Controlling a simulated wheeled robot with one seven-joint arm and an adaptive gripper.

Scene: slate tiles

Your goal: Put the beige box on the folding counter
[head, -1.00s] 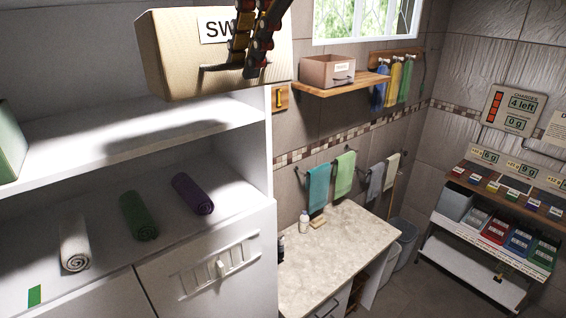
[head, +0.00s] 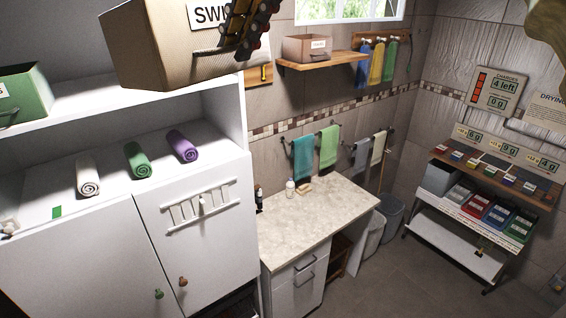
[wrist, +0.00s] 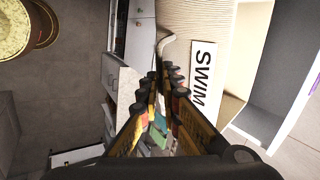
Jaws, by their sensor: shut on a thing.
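The beige box (head: 155,45) with a white "SWIM" label hangs in the air at the top of the head view, in front of the white cabinet. My gripper (head: 243,45) is shut on its labelled front, where a handle sat between the fingers in the earlier view. In the wrist view the box (wrist: 196,25) fills the top middle, its label beside the fingers (wrist: 160,85). The folding counter (head: 310,218), with a pale speckled top, stands right of the cabinet, below and apart from the box.
A wooden shelf (head: 320,61) with another box (head: 307,47) hangs above. Rolled towels and a green box (head: 25,97) occupy the cabinet.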

